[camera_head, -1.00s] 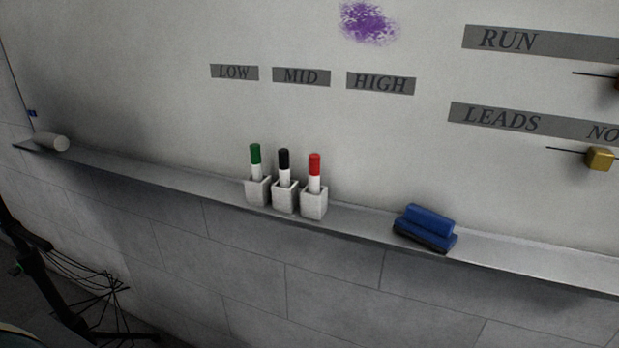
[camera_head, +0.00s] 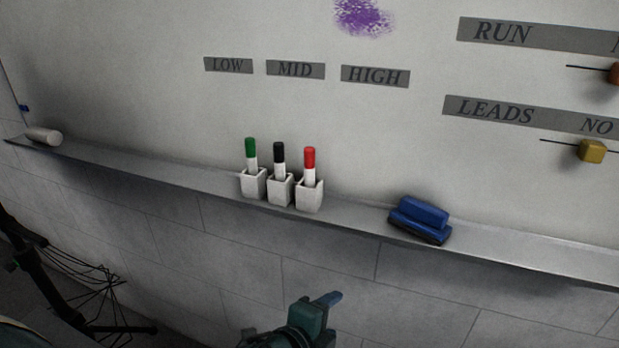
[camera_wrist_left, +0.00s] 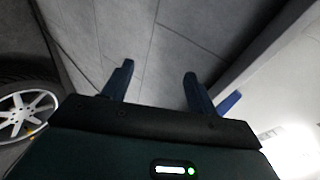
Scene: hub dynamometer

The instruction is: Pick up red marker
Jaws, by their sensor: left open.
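The red marker (camera_head: 309,164) stands upright, red cap up, in the rightmost of three small white holders (camera_head: 309,195) on the wall ledge. Its lower part is hidden in the holder. A black-capped marker (camera_head: 279,158) and a green-capped marker (camera_head: 250,153) stand in the holders to its left. My left gripper (camera_head: 328,300) shows at the bottom of the head view, below the ledge and apart from the markers. In the left wrist view its two blue fingers (camera_wrist_left: 157,80) are spread with nothing between them. My right gripper is not in view.
The narrow grey ledge (camera_head: 150,166) runs along the wall. A blue eraser (camera_head: 420,218) lies on it right of the holders, and a white cylinder (camera_head: 44,136) at its far left. A dark stand with cables (camera_head: 45,275) is at lower left. A wheel (camera_wrist_left: 28,108) shows in the left wrist view.

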